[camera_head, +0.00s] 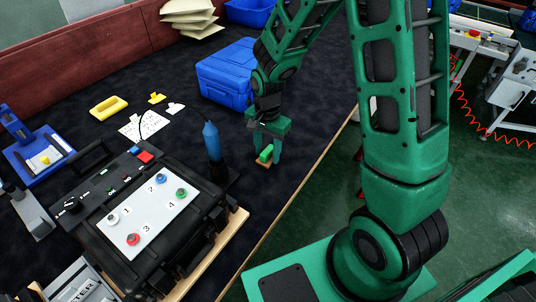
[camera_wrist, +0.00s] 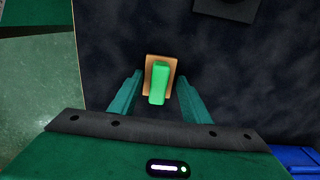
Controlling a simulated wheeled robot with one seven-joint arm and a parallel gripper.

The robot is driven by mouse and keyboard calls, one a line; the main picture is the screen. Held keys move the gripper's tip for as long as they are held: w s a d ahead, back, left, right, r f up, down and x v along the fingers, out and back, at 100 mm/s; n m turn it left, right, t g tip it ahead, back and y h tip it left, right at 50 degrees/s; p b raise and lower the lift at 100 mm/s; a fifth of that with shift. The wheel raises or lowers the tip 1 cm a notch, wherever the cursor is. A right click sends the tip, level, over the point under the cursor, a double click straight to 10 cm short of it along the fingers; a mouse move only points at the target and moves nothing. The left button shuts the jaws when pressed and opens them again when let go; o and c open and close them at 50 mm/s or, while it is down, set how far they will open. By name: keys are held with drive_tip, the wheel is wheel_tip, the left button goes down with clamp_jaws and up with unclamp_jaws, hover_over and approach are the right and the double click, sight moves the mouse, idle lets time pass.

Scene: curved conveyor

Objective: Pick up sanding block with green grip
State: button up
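The sanding block with the green grip (camera_head: 265,156) lies on the dark table surface near its wooden edge. In the wrist view the block (camera_wrist: 159,82) shows a tan base with a bright green grip on top. My gripper (camera_head: 266,146) is right over the block, pointing down. In the wrist view its two green fingers (camera_wrist: 158,88) stand apart on either side of the block, with a visible gap on each side. The near end of the block lies between the fingertips. The exact height of the fingertips over the table is hard to tell.
A black control case (camera_head: 158,235) with several coloured buttons stands left of my gripper. A blue-handled tool (camera_head: 211,140) stands upright between them. A blue box (camera_head: 226,75) sits behind my gripper. The table's wooden edge (camera_head: 300,185) runs close on the right.

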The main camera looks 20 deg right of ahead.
sight(268, 149)
drive_tip(key=c, duration=0.7)
drive_tip(key=shift+o, duration=0.3)
drive_tip(key=shift+r, duration=0.1)
wheel_tip(268, 149, up, 10)
drive_tip(key=shift+f, duration=0.1)
drive_tip(key=shift+o, duration=0.9)
drive_tip(key=shift+c, duration=0.2)
